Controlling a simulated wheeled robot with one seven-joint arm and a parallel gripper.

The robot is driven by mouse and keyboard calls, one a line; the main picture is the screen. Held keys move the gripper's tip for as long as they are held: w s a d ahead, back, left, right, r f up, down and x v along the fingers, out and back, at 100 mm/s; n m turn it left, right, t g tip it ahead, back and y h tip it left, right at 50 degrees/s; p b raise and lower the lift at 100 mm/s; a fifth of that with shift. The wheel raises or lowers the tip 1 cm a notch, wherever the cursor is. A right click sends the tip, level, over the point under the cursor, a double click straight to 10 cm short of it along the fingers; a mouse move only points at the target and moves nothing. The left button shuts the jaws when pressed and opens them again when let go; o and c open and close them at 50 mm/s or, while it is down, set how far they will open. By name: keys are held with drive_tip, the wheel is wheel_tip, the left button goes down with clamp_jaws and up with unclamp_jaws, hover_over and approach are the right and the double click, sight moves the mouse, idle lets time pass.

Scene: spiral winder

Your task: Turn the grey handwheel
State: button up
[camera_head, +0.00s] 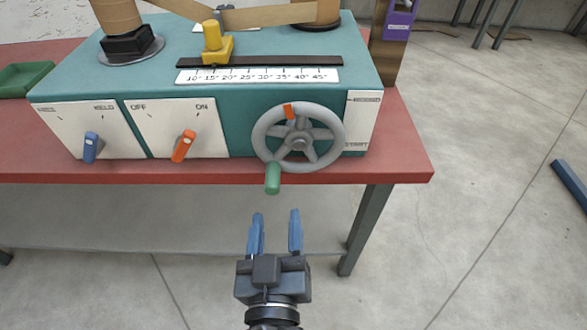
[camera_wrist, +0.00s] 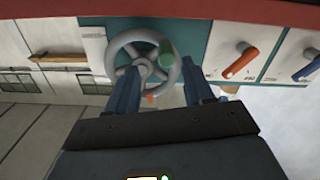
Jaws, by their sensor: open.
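The grey handwheel (camera_head: 298,143) is on the front right of the teal machine, with several spokes and an orange mark (camera_head: 290,111) at the top of its rim. Its green handle (camera_head: 273,179) sticks out at the lower left of the rim. My gripper (camera_head: 275,216), with blue fingers, is open and empty in front of and below the wheel, apart from the handle in the head view.
The teal machine (camera_head: 75,62) stands on a red table (camera_head: 405,140). Left of the wheel are an orange ON/OFF knob (camera_head: 183,146) and a blue knob (camera_head: 91,147). A yellow slider (camera_head: 213,45) sits above an angle scale (camera_head: 258,76).

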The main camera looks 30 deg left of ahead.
sight(272, 192)
drive_tip(key=shift+w+a+r, duration=0.2)
drive_tip(key=shift+w+a, duration=0.05)
drive_tip(key=shift+a, duration=0.2)
drive_tip(key=shift+w+a+r, duration=0.15)
drive_tip(key=shift+w+a, duration=0.05)
drive_tip(key=shift+a, duration=0.25)
drive_tip(key=p+x, duration=0.1)
drive_tip(key=x, duration=0.6)
drive_tip(key=shift+w+a+p, duration=0.1)
drive_tip(key=shift+w+p, duration=0.05)
drive_tip(key=shift+p, duration=0.2)
drive_tip(key=shift+c, duration=0.2)
clamp_jaws()
